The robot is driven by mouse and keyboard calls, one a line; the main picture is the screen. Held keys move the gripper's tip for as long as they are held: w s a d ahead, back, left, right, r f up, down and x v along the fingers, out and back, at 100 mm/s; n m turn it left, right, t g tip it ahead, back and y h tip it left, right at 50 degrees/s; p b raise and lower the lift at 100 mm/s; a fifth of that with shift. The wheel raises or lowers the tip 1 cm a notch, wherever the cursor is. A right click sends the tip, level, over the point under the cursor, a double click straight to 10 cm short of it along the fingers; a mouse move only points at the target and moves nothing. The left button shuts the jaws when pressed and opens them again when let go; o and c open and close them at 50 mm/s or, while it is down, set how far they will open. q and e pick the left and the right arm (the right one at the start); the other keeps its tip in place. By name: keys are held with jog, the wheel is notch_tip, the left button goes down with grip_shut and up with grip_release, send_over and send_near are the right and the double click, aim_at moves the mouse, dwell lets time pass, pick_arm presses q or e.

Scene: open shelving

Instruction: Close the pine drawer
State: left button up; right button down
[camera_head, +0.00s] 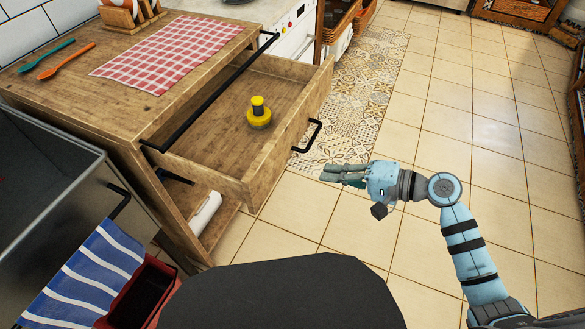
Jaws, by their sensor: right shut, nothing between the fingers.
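The pine drawer (205,180) is pulled well out of the wooden cabinet (65,105), below its countertop. A yellow object with a dark band (258,112) stands inside it. The drawer's front panel faces right and carries a black bar handle (314,136). My right gripper (332,174) is shut and empty. In the picture it is just right of and below the drawer handle, apart from it, with its fingers pointing left toward the drawer front. My left gripper is not in view.
A black rail (215,95) runs along the counter edge above the drawer. A checked cloth (165,53) and two spoons (58,62) lie on the countertop. A striped towel (88,280) and a red bin (140,295) are at lower left. The tiled floor (470,110) at right is clear.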

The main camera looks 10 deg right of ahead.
aim_at(279, 164)
jog(key=x, duration=0.3)
jog(key=b+x, duration=0.1)
jog(key=x, duration=0.2)
jog(key=b+x, duration=0.1)
jog(key=x, duration=0.2)
jog(key=shift+w+a+r, duration=0.25)
jog(key=shift+w+a, duration=0.05)
jog(key=shift+a, duration=0.05)
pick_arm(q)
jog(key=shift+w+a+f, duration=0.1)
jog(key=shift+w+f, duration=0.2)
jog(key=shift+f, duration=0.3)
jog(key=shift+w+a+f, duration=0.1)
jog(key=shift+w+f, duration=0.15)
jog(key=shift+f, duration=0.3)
pick_arm(e)
jog(key=shift+w+a, duration=0.15)
jog(key=shift+a, duration=0.15)
